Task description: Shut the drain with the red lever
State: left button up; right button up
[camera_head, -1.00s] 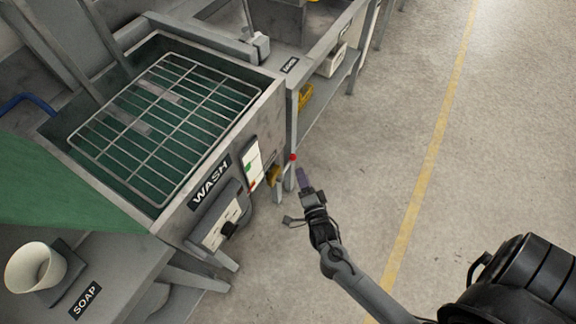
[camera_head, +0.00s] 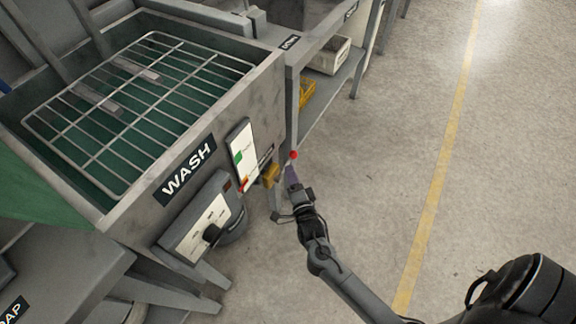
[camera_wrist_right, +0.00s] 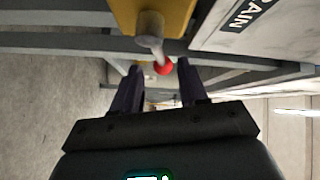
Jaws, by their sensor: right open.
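The drain lever has a red ball knob (camera_head: 294,155) on a grey rod, beside a yellow valve body (camera_head: 270,175) at the right end of the wash tank's front. My right gripper (camera_head: 291,174) is just below the knob in the head view, fingers pointing up toward it. In the right wrist view, the fingers (camera_wrist_right: 160,78) are open, and the red knob (camera_wrist_right: 164,67) shows between their tips. The rod comes down from the yellow body (camera_wrist_right: 150,15). I cannot tell whether either finger touches the knob. My left gripper is out of view.
The wash tank (camera_head: 140,204) holds a wire rack (camera_head: 140,105). A control box with a black dial (camera_head: 212,234) and a white panel (camera_head: 242,155) are on its front. A shelf with a white bin (camera_head: 330,57) stands behind the lever. Open floor lies right.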

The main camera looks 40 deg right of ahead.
aim_at(288, 162)
jog(key=b+x, duration=0.2)
jog(key=x, duration=0.3)
jog(key=shift+w+d, duration=0.25)
jog(key=shift+w, duration=0.05)
jog(key=shift+c, duration=0.2)
grip_shut()
